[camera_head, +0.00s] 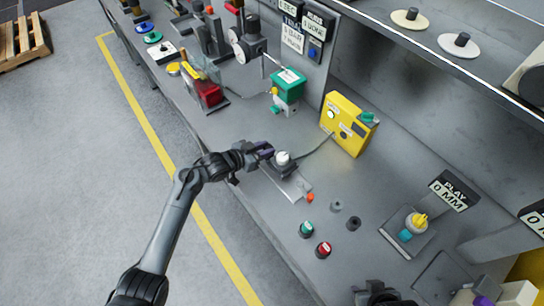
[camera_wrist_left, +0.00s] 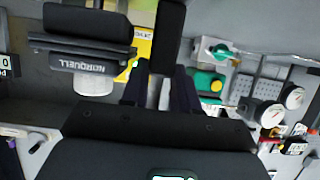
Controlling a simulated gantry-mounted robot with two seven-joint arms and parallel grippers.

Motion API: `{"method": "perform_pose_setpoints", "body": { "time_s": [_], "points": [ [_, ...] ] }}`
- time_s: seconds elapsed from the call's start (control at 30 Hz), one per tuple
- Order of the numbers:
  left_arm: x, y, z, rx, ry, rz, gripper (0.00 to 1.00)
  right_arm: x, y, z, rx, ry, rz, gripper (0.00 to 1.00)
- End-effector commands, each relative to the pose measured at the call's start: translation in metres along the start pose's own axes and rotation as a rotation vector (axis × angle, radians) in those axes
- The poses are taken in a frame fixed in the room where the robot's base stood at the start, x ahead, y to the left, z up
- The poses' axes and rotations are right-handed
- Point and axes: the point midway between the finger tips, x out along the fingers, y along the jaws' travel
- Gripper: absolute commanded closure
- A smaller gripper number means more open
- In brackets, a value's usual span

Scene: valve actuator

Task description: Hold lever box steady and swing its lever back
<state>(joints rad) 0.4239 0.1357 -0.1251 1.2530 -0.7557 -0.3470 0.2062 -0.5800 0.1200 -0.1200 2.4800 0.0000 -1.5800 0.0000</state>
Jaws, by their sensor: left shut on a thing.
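The lever box is a small dark unit with a white knob (camera_head: 283,158) on a pale base plate on the bench in the head view. An orange tip (camera_head: 309,198) shows at the plate's near right end; I cannot tell if it is the lever's end. My left gripper (camera_head: 265,151) is shut at the box's far left side, though the fingers hide the contact. In the left wrist view, the gripper (camera_wrist_left: 160,92) is beside a dark body lettered NORQUELL (camera_wrist_left: 90,66) with a white cylinder (camera_wrist_left: 94,84). A dark shape (camera_head: 378,294) at the bottom edge may be my right gripper; its fingers are unclear.
A yellow box (camera_head: 348,122) with a cable stands behind, and a green-topped unit (camera_head: 288,86) stands further left. Green (camera_head: 306,229) and red (camera_head: 323,249) buttons and dark knobs (camera_head: 353,223) lie to the right. A shelf (camera_head: 440,50) overhangs the back.

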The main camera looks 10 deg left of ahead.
Motion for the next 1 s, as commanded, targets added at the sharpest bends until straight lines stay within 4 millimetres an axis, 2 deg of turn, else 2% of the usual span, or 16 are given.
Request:
{"method": "perform_pose_setpoints", "body": {
  "time_s": [0.17, 0.5, 0.57, 0.67, 1.0],
  "points": [
    [-0.006, -0.001, -0.018, 0.003, 0.008, -0.002, 1.00, 0.000, 0.000, 0.000, 0.000, 0.000, 0.000, 0.67],
    [-0.028, -0.001, -0.069, 0.004, 0.007, -0.002, 1.00, 0.000, 0.000, 0.000, 0.000, 0.000, 0.000, 0.67],
    [-0.029, -0.001, -0.073, 0.002, 0.005, -0.001, 1.00, 0.000, 0.000, 0.000, 0.000, 0.000, 0.000, 0.67],
    [-0.027, 0.000, -0.069, -0.002, 0.003, 0.002, 1.00, 0.000, 0.000, 0.000, 0.000, 0.000, 0.000, 0.67],
    [-0.011, 0.000, -0.029, -0.003, 0.003, 0.001, 1.00, 0.000, 0.000, 0.000, 0.000, 0.000, 0.000, 0.67]
  ]
}}
